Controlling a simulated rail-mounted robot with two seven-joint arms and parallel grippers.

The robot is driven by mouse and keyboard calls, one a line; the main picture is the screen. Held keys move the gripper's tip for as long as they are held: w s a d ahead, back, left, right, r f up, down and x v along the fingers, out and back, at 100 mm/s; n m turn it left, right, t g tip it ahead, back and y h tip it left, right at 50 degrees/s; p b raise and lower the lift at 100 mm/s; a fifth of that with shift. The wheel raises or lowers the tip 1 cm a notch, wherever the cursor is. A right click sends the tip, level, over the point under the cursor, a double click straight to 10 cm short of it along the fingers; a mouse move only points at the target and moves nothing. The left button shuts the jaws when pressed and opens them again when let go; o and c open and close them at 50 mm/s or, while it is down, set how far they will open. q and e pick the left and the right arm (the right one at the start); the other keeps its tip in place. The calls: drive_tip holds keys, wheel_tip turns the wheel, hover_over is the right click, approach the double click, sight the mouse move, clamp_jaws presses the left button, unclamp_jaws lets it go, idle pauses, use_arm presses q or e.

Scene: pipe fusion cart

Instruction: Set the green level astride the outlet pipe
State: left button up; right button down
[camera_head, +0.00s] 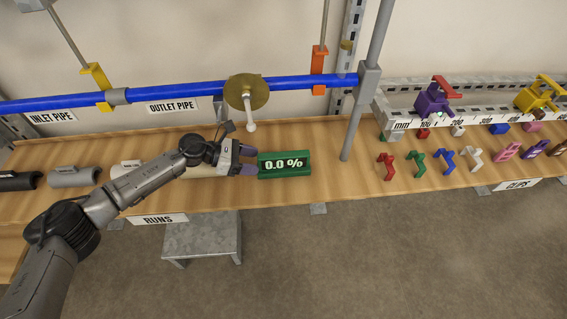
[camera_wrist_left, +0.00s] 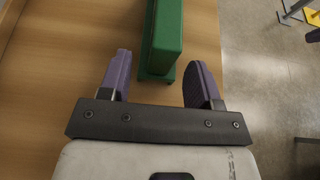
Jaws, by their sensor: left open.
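The green level (camera_head: 284,170) is a green block with a display reading "0.0 %". It stands on the wooden shelf. My left gripper (camera_head: 247,160) is open just left of it, low over the shelf. In the left wrist view the near end of the level (camera_wrist_left: 163,45) lies ahead, roughly between the purple fingertips (camera_wrist_left: 160,80), and I see no grip on it. The blue outlet pipe (camera_head: 185,90) runs across above and behind the shelf, with its "OUTLET PIPE" label (camera_head: 172,106) below. Nothing sits astride the pipe near the label. My right gripper is out of view.
A brass disc (camera_head: 246,92) with a white-tipped handle hangs on the pipe above my gripper. A grey post (camera_head: 362,90) stands right of the level. Coloured clips (camera_head: 450,160) lie on the right shelf; grey pipe pieces (camera_head: 75,177) lie left.

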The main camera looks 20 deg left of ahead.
sight(265, 163)
use_arm(q)
drive_tip(key=b+x, duration=0.1)
drive_tip(key=x, duration=0.3)
drive_tip(key=shift+d, duration=0.25)
drive_tip(key=shift+a, duration=0.1)
drive_tip(key=shift+c, duration=0.9)
drive_tip(key=c, duration=0.5)
